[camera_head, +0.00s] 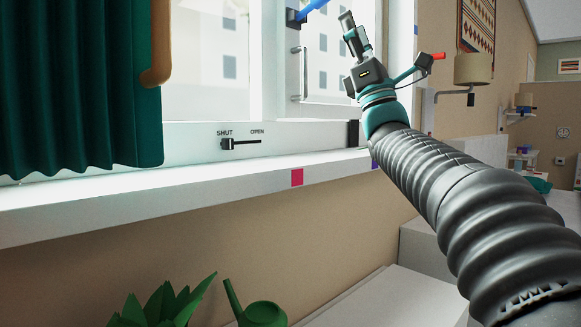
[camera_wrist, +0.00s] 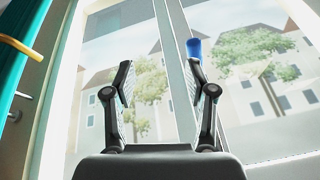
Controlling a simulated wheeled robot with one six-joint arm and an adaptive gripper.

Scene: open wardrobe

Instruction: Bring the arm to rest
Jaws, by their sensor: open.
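My arm reaches up from the lower right in the head view, raised in front of the window. My gripper (camera_head: 347,22) is at its end, pointing up near the window frame. In the wrist view my gripper (camera_wrist: 160,78) has its two fingers spread apart, with nothing between them but the window behind. A blue handle (camera_head: 313,6) on a dark mount shows at the top of the head view, left of my gripper. In the wrist view a blue end (camera_wrist: 194,48) shows just above the right finger; I cannot tell whether they touch.
A white window sill (camera_head: 200,190) runs below the arm, with a SHUT/OPEN slider (camera_head: 240,143) on the frame. A green curtain (camera_head: 75,90) with an orange hook (camera_head: 157,45) hangs left. A plant (camera_head: 165,303) and green watering can (camera_head: 260,313) stand below. A wall lamp (camera_head: 472,68) is right.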

